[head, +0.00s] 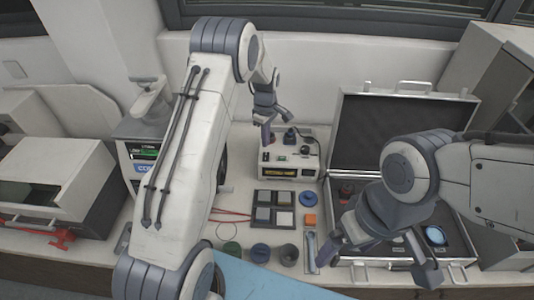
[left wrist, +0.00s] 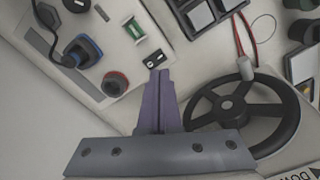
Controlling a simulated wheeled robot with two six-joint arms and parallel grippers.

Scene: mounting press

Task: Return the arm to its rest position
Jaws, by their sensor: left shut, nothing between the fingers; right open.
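My left gripper (head: 267,132) is shut and empty. Its arm rises from the lower left and bends over, with the fingers hanging down at the back of the bench, over the left side of a white box with a yellow display (head: 290,165). In the left wrist view the closed fingers (left wrist: 158,105) point at the edge of the box's top panel (left wrist: 85,45), beside a black handwheel (left wrist: 244,112); I cannot tell whether they touch. My right gripper (head: 378,270) is open and empty at the front, over the lower left of an open case.
The open case (head: 388,97) has its lid up at the right. A machine with a green display (head: 140,152) is partly hidden behind my left arm.

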